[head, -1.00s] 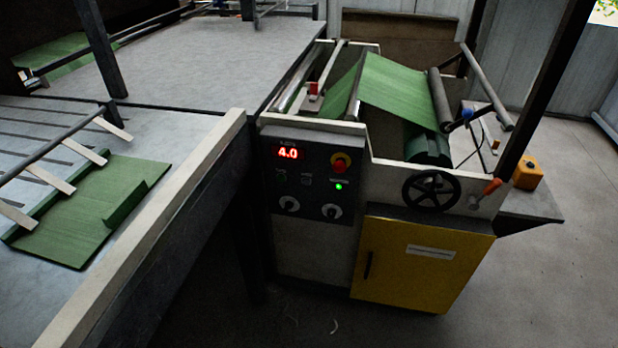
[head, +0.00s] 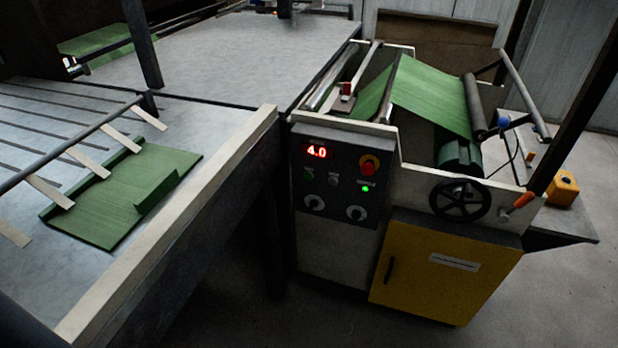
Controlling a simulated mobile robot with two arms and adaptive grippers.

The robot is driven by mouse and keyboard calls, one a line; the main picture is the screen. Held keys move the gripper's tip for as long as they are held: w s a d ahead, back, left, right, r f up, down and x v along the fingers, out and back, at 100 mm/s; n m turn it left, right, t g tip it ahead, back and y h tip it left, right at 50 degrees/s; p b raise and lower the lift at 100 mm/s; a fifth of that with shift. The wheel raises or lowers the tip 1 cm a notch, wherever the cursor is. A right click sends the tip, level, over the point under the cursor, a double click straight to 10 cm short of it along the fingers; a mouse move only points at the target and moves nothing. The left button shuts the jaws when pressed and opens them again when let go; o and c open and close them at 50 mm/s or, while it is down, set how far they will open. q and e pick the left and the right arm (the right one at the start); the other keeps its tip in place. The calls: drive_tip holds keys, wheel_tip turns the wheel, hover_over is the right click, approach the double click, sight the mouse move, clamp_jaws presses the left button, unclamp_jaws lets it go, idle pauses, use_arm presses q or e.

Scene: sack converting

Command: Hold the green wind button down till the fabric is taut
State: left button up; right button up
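A small dim greenish button (head: 309,173) sits under the display. I cannot tell which is the wind button. The green fabric (head: 432,95) slopes from a bar at the left down to a dark roller (head: 474,108). It looks fairly flat; its tension cannot be judged. A green roll (head: 460,157) lies below. Neither gripper is in view.
A yellow cabinet door (head: 440,265) is below the black handwheel (head: 459,199). An orange-handled lever (head: 523,201) and a yellow box (head: 563,190) are at the right. The table with a pale edge rail (head: 175,220) fills the left. Floor before the cabinet is clear.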

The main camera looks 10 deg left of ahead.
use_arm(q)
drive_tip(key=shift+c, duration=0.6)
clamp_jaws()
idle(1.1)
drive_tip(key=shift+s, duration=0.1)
